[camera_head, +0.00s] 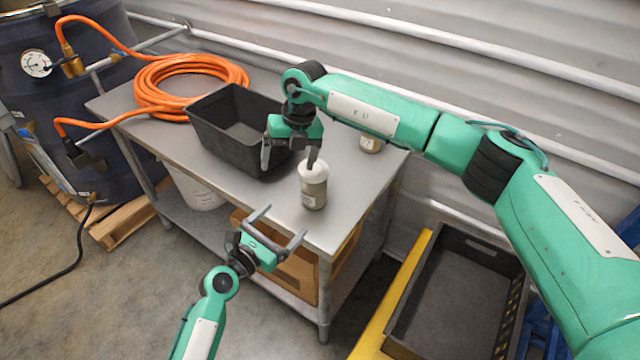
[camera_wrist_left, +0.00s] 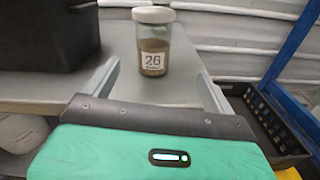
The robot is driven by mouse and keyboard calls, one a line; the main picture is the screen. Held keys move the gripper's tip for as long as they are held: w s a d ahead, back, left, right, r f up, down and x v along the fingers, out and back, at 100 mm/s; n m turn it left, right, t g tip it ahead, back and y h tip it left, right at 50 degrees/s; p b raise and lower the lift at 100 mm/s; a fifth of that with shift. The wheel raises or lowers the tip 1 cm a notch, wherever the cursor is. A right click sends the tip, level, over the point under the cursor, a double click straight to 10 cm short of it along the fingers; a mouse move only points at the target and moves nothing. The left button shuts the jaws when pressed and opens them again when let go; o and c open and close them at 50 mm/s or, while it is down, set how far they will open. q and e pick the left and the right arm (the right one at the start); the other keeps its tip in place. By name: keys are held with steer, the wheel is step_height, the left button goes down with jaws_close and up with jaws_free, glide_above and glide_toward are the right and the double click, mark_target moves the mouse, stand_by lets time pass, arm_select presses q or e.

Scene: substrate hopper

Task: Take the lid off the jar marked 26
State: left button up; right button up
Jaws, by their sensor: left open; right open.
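The jar marked 26 (camera_head: 314,196) stands upright on the grey metal table near its front edge, with its white lid (camera_head: 313,171) on. In the left wrist view the jar (camera_wrist_left: 153,58) shows its 26 label and the lid (camera_wrist_left: 153,14), beyond and between my open fingers. My left gripper (camera_head: 282,226) is open and empty at the table's front edge, apart from the jar. My right gripper (camera_head: 289,160) is open above the table; one finger is by the black bin, the other overlaps the lid in the picture. I cannot tell whether it touches.
A black bin (camera_head: 205,128) stands left of the jar. A second jar (camera_head: 371,143) is behind it, partly hidden by my right arm. A coiled orange hose (camera_head: 150,85) lies at the table's far left. A black crate (camera_head: 400,322) stands right of the table.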

mark_target(314, 181)
steer(key=w+d+r+h, duration=0.1)
steer(key=w+d, duration=0.1)
steer(key=d, duration=0.1)
steer(key=w+d+r+h, duration=0.1)
steer(key=d, duration=0.1)
steer(key=shift+w+d+r+m+t+h, duration=0.2)
steer(key=shift+d+r+m+t+h, duration=0.1)
steer(key=shift+m, duration=0.1)
arm_select(q)
steer(key=shift+n+t, duration=0.4)
steer(key=shift+n, duration=0.5)
steer(key=x, duration=1)
steer(key=a+x, duration=0.1)
steer(key=x, duration=0.4)
steer(key=shift+w+d+r, duration=0.15)
steer(key=shift+w, duration=0.3)
